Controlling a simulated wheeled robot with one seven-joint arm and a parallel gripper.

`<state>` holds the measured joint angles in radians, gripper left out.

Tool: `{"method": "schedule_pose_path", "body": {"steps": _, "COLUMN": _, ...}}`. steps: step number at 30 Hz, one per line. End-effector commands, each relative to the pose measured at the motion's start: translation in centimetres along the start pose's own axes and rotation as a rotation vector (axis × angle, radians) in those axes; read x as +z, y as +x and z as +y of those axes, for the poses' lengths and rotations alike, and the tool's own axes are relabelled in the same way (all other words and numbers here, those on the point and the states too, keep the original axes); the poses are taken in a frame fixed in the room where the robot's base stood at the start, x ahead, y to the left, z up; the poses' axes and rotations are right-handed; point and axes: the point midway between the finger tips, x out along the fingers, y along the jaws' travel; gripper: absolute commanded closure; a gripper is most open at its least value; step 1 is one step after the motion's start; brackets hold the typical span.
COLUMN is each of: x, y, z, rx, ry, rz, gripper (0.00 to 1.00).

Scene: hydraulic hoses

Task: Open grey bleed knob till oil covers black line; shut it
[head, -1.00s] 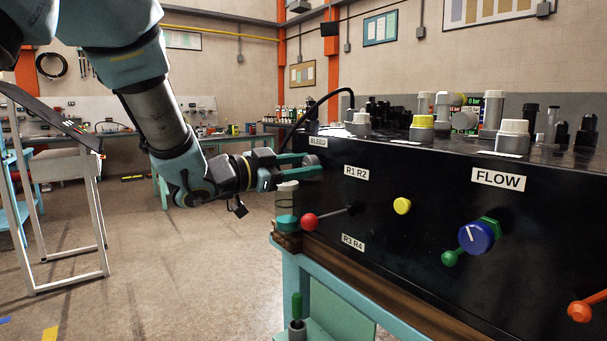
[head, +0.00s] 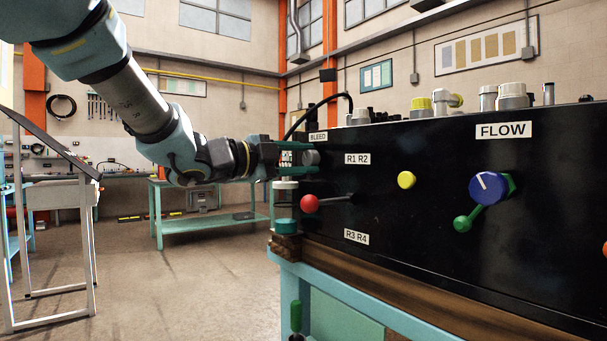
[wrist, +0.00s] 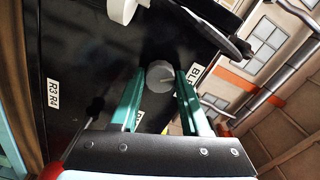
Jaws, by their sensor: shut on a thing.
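The grey bleed knob (head: 311,157) sticks out of the black panel's left end, below the BLEED label (head: 318,137). It also shows in the wrist view (wrist: 159,77), between the green fingertips, with a pale line on its face. My gripper (head: 303,158) reaches it from the left and is shut on it; it also shows in the wrist view (wrist: 161,84). A small jar (head: 286,197) with a pale upper part and teal base stands just below the gripper at the panel's left end. I cannot make out an oil level or a black line on it.
A red-ball lever (head: 310,204), a yellow knob (head: 406,180), a blue FLOW knob (head: 488,188) and a green-ball lever (head: 462,224) project from the panel. The panel sits on a teal bench (head: 350,299). A grey-framed stand (head: 60,195) is at left. Open floor lies between.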

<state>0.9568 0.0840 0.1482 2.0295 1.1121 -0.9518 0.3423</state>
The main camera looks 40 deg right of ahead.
Motion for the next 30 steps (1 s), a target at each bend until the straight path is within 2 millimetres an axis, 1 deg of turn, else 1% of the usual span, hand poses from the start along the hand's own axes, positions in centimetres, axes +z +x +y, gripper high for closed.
{"method": "schedule_pose_path", "body": {"steps": 1, "x": 0.09, "y": -0.02, "z": 0.29, "rx": 0.000, "ry": 0.021, "rz": 0.000, "gripper": 1.00}}
{"method": "schedule_pose_path", "body": {"steps": 9, "x": 0.01, "y": 0.02, "z": 0.12, "rx": 0.001, "ry": 0.078, "rz": 0.000, "gripper": 1.00}}
{"method": "schedule_pose_path", "body": {"steps": 22, "x": -0.01, "y": 0.02, "z": 0.08, "rx": 0.002, "ry": 0.083, "rz": 0.000, "gripper": 1.00}}
{"method": "schedule_pose_path", "body": {"steps": 23, "x": -0.01, "y": 0.02, "z": 0.08, "rx": 0.002, "ry": 0.083, "rz": 0.000, "gripper": 0.51}}
{"method": "schedule_pose_path", "body": {"steps": 30, "x": 0.00, "y": 0.02, "z": 0.05, "rx": 0.001, "ry": 0.083, "rz": 0.000, "gripper": 0.24}}
